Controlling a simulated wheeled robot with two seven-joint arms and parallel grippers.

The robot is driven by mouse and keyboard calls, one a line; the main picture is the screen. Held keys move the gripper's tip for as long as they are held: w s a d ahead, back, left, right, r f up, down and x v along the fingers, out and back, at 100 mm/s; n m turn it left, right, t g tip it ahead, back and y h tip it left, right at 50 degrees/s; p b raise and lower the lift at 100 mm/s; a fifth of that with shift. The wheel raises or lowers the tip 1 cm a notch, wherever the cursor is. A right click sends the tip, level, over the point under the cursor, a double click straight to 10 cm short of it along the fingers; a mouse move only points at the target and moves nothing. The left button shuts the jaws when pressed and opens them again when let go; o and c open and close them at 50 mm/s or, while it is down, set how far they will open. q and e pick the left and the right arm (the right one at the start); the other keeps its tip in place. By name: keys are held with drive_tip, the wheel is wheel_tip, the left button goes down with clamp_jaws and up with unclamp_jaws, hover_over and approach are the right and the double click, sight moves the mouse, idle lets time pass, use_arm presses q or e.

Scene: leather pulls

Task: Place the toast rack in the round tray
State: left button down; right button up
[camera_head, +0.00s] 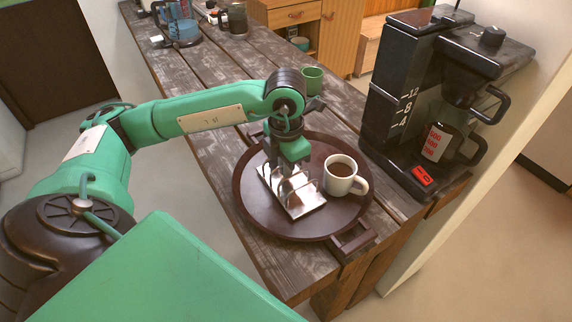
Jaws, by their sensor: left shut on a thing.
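The toast rack (305,206) is a shiny metal piece with a flat rectangular base and upright wire dividers. It is over the left-middle part of the round tray (262,221), a dark brown disc with handles on the wooden table. My left gripper (291,170) reaches down from above and is shut on the rack. The gripper hides the rack's upper part. I cannot tell whether the rack's base touches the tray or is slightly above it. My right gripper is out of view.
A white mug (340,178) of dark coffee stands on the tray, close right of the rack. A green cup (313,80) stands behind the tray. A black coffee maker (400,90) stands to the right. The tray's front is clear.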

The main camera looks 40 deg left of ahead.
use_arm(q)
drive_tip(key=shift+f+b, duration=0.2)
drive_tip(key=shift+b, duration=0.1)
drive_tip(key=c, duration=1.6)
unclamp_jaws()
drive_tip(key=shift+r, duration=0.1)
drive_tip(key=shift+r+p, duration=0.2)
drive_tip(key=shift+p, duration=0.2)
drive_tip(key=shift+r+b, duration=0.3)
drive_tip(key=shift+r, duration=0.1)
wheel_tip(320, 180, up, 10)
drive_tip(key=shift+f+b, duration=0.25)
drive_tip(key=shift+b, duration=0.3)
drive_tip(key=shift+r, duration=0.8)
drive_tip(key=shift+r, duration=0.1)
